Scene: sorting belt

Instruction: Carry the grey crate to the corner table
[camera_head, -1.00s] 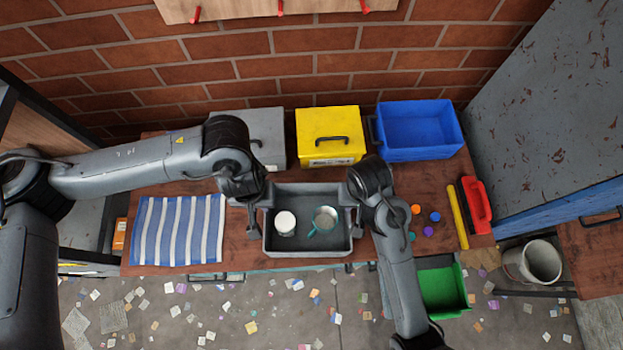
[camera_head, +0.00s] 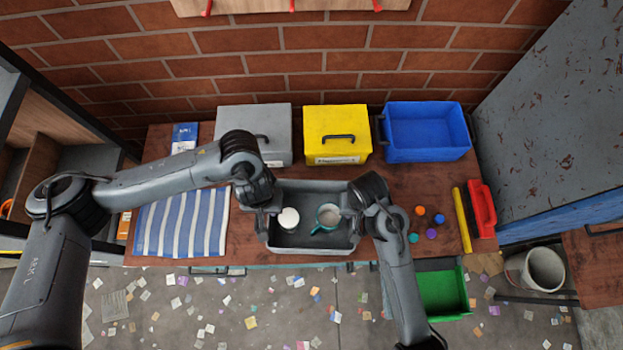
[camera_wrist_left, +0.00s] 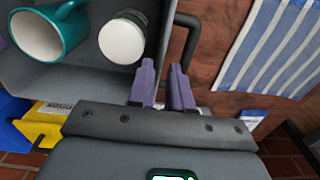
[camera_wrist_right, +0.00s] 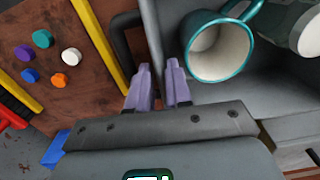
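The grey crate (camera_head: 312,250) is at the middle of the workbench, near its front edge.
Grey (camera_head: 270,115), yellow (camera_head: 337,120) and blue (camera_head: 428,130) boxes line the back of the workbench (camera_head: 390,180). A striped cloth (camera_head: 182,222) lies left. Discs, a yellow bar and a red tool lie right. A green bin (camera_head: 442,292) and bucket (camera_head: 543,268) stand lower.

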